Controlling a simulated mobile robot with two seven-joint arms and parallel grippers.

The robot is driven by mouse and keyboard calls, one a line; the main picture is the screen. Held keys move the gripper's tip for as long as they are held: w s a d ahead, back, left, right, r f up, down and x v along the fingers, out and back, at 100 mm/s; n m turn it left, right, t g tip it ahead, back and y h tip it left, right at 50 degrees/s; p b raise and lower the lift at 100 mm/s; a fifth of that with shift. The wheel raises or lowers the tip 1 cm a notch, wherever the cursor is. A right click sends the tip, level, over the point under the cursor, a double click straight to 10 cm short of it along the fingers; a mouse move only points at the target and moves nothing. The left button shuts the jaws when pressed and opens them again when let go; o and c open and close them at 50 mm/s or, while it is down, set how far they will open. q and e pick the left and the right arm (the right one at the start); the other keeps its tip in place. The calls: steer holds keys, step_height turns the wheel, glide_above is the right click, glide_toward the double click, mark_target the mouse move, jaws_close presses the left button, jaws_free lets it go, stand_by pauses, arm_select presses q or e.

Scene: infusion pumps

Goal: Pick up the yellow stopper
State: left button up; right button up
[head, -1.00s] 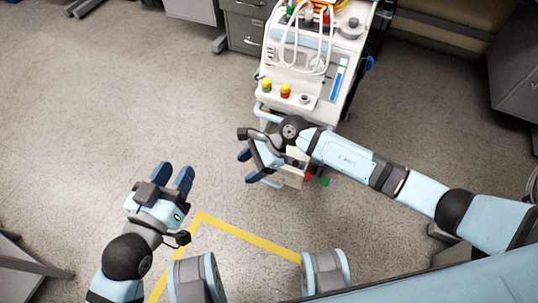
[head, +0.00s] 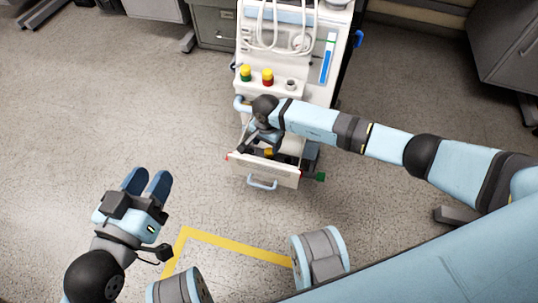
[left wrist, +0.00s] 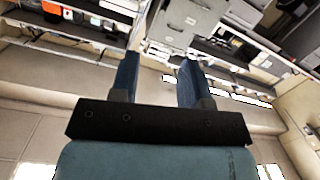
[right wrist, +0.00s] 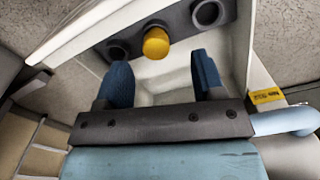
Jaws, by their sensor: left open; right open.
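The yellow stopper (right wrist: 156,42) sits in the middle hole of a dark holder (right wrist: 180,23) inside an open white drawer. It also shows small in the head view (head: 268,152). My right gripper (right wrist: 159,64) is open and empty above the drawer, its fingers pointing toward the stopper, which appears just beyond and between the fingertips without visible contact. In the head view my right wrist hides most of that gripper. My left gripper (head: 149,177) is open and empty over the floor at the left, far from the drawer.
The drawer front (head: 264,170) with its blue handle (head: 262,183) projects from the white cart (head: 290,60). A yellow-green stopper (head: 246,74) and a red-yellow one (head: 267,77) stand on the cart ledge. The holder's two outer holes look empty. The floor at left is clear.

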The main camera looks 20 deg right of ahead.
mark_target(269, 150)
steer(key=f+b, duration=0.2)
steer(key=f, duration=0.1)
steer(key=f+b, duration=0.1)
steer(key=f, duration=0.1)
steer(key=shift+s+d, duration=0.15)
steer(key=shift+d, duration=0.15)
steer(key=shift+f, duration=0.25)
steer(key=shift+r, duration=0.1)
steer(key=c, duration=1.2)
arm_select(q)
steer(key=shift+w+a+f+m+t, duration=0.15)
steer(key=shift+w+a+m+t, duration=0.25)
steer(key=shift+w+m, duration=0.4)
arm_select(e)
steer(key=shift+o, duration=0.2)
arm_select(q)
steer(key=shift+s, duration=0.1)
arm_select(e)
steer(key=shift+r, duration=0.1)
